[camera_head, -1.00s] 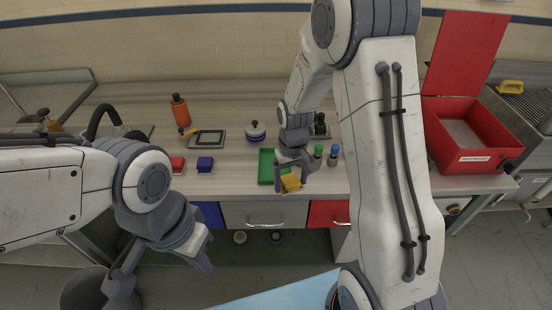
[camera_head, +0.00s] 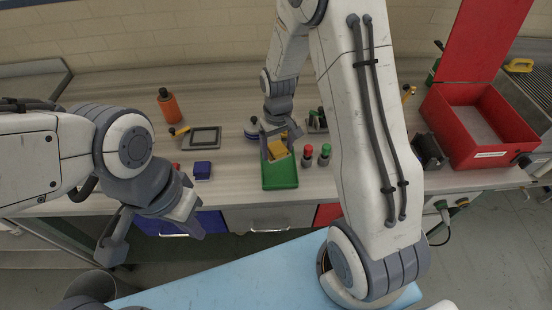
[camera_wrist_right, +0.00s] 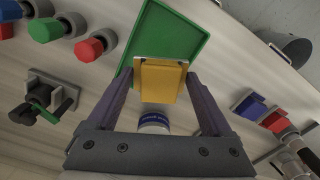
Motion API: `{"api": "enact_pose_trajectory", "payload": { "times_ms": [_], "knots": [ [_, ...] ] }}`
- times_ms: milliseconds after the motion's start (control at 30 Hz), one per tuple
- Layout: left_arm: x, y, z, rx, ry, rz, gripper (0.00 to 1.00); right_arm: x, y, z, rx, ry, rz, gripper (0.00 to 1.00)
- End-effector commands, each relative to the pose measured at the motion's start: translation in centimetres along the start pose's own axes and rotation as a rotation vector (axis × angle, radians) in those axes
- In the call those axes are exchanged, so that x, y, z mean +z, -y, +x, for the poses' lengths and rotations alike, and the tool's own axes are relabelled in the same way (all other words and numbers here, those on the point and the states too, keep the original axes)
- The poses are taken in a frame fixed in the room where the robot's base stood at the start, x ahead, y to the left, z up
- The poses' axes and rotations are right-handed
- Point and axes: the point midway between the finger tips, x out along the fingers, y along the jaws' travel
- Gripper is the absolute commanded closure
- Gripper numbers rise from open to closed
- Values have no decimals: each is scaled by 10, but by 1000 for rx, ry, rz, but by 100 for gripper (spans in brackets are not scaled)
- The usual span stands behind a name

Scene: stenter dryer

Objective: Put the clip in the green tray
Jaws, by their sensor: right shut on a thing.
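The yellow clip (camera_head: 278,150) has a pale metal edge in the right wrist view (camera_wrist_right: 158,82). My right gripper (camera_head: 277,148) is shut on it, with one finger on each side. The green tray (camera_head: 281,178) lies on the counter, and it also shows in the right wrist view (camera_wrist_right: 172,35). The clip overlaps the tray in both views; I cannot tell whether it touches the tray or hangs just above it. My left gripper (camera_head: 152,238) is empty and open, low in front of the counter, away from the tray.
A blue box (camera_head: 202,170) and a dark frame (camera_head: 203,137) lie left. A red open bin (camera_head: 480,125) is far right.

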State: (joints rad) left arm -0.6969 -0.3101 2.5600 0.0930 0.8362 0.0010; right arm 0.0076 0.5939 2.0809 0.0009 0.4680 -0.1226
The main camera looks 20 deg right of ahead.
Motion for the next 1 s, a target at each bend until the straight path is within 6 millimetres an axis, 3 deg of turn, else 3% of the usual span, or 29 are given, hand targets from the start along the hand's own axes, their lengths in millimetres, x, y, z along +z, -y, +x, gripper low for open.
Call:
{"api": "enact_pose_trajectory", "payload": {
  "times_ms": [500,900,933,967,1000],
  "knots": [
    [-1,-1,-14,0,0,-1,100,1,-2,63,0,0,4,88],
    [0,-1,-10,0,0,-1,100,0,-1,70,0,-2,2,88],
    [0,-1,-10,0,0,-1,100,0,-1,70,0,-1,2,12],
    [-1,-1,-11,0,0,-1,100,0,-1,69,0,-1,2,3],
    [-1,-1,-11,0,0,-1,100,0,-1,68,0,-1,2,3]
  ]
}}
